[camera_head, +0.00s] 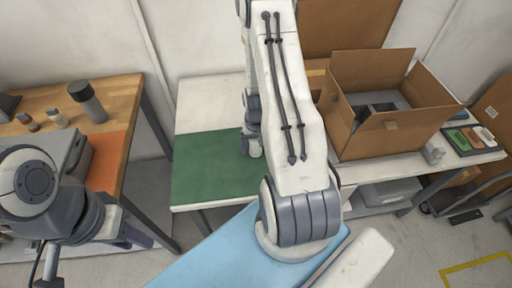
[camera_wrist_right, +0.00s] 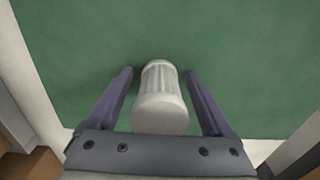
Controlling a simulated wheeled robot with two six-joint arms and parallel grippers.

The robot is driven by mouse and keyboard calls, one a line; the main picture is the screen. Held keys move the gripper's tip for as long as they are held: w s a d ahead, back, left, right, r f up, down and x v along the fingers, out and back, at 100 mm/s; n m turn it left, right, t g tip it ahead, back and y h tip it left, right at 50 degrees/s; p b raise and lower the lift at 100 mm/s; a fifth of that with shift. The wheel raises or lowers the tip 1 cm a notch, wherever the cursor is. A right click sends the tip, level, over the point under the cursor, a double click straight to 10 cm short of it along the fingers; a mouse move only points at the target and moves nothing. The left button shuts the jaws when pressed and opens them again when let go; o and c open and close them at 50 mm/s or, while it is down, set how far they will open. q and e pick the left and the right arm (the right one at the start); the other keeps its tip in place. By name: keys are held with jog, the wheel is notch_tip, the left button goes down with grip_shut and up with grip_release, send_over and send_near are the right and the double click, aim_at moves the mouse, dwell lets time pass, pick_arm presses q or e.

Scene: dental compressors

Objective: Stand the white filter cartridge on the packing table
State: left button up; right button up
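The white filter cartridge (camera_wrist_right: 160,100), with ribbed sides, is in the right wrist view over the green mat (camera_head: 212,165). Its plain, wider end faces the camera and its far end seems to meet the mat; it looks upright. The mat lies on the white packing table (camera_head: 205,98). My right gripper (camera_wrist_right: 160,74) has its purple fingers on either side of the cartridge, with a gap on both sides. In the head view my right arm mostly hides that gripper. My left gripper (camera_head: 138,236) is at the lower left, away from the mat; its finger opening is unclear.
An open cardboard box (camera_head: 385,130) stands on the right of the table, with a tray of coloured items (camera_head: 470,139) beyond it. A wooden bench (camera_head: 120,95) with a dark cylinder (camera_head: 87,101) stands at left. The mat's left part is clear.

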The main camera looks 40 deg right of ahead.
jog(key=shift+r, duration=0.15)
notch_tip(320, 180, up, 12)
jog(key=shift+r+b, duration=0.1)
jog(key=shift+b, duration=0.45)
jog(key=s+a+r+n, duration=0.1)
jog(key=a+r+n, duration=0.25)
jog(key=a, duration=0.55)
jog(key=a+r+n, duration=0.3)
jog(key=a+r, duration=0.1)
jog(key=a, duration=0.6)
jog(key=s+a+r+n, duration=0.2)
jog(key=s+a+n, duration=0.1)
jog(key=s+a, duration=0.3)
jog(key=s+a+r+n+y, duration=0.1)
jog(key=s+a+r+n, duration=0.2)
jog(key=s, duration=0.6)
jog(key=a+n, duration=0.1)
jog(key=a, duration=0.1)
jog(key=shift+a+r, duration=0.25)
jog(key=shift+a, duration=0.15)
